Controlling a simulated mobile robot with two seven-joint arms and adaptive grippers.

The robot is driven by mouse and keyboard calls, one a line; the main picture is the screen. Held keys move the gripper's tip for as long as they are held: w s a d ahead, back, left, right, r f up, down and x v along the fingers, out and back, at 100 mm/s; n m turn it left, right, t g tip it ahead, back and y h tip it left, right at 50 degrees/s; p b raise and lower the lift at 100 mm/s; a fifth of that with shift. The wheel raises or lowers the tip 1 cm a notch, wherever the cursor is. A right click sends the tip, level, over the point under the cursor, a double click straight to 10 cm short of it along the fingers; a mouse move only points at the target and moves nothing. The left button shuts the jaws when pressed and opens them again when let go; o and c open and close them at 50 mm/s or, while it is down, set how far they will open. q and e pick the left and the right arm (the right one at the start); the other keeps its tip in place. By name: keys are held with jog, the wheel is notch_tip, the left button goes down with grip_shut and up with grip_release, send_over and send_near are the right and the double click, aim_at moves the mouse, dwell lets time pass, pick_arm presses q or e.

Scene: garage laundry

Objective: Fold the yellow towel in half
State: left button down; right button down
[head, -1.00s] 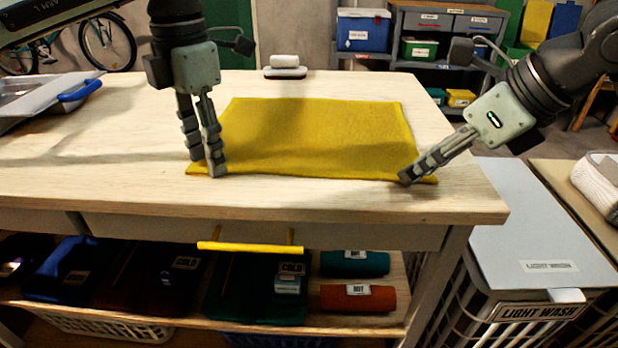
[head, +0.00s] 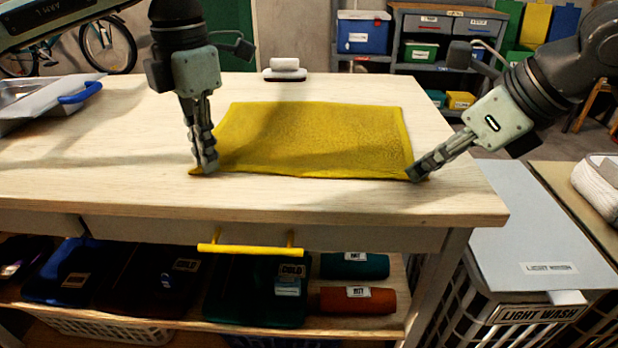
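The yellow towel (head: 310,138) lies flat and spread out on the wooden table. My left gripper (head: 205,166) points down at the towel's near left corner. Its fingers are closed together on the cloth, and a bit of the corner sticks out to their left. My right gripper (head: 417,174) reaches in at a slant to the near right corner. Its fingers are closed together there, with a little cloth showing beyond the tips. The near edge between the two grippers looks nearly straight and close to the tabletop.
The wooden table (head: 100,178) is clear in front of and left of the towel. A white and dark brush-like object (head: 285,68) stands behind the towel. A metal tray (head: 35,98) with a blue handle is at the far left. A grey-lidded hamper (head: 535,235) stands right of the table.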

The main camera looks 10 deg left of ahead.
pick_arm(q)
jog(key=shift+f, duration=0.1)
